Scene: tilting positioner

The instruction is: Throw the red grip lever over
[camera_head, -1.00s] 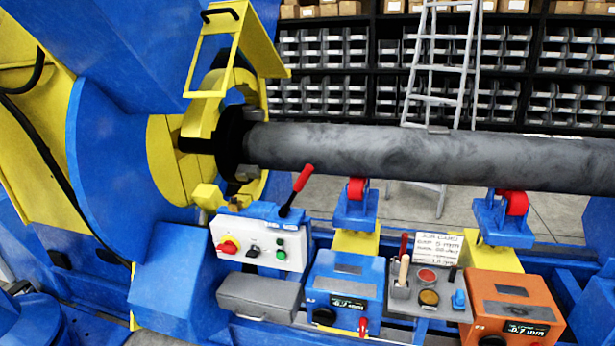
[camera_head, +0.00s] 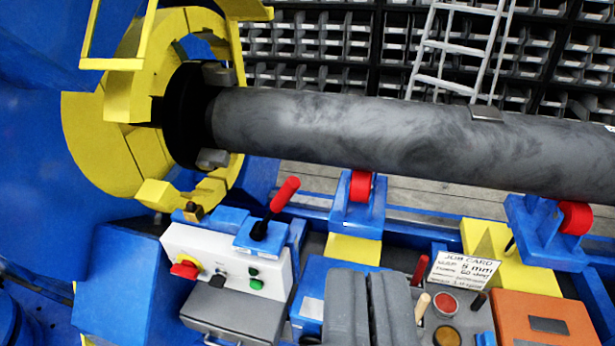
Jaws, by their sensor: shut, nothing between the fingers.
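The red grip lever (camera_head: 285,195) stands on a blue block on top of the white control box, its black stem leaning up to the right. My gripper (camera_head: 361,275) shows at the bottom centre as two grey fingers side by side, shut and empty. It is to the right of and below the lever in the picture, apart from it. The gripper hides part of the blue unit behind it.
A thick grey pipe (camera_head: 400,140) runs across above the lever, held in the yellow chuck ring (camera_head: 115,120) and over red rollers (camera_head: 361,187). The control box (camera_head: 222,260) has a red knob. A job card (camera_head: 464,268) and an orange box (camera_head: 545,325) are at right.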

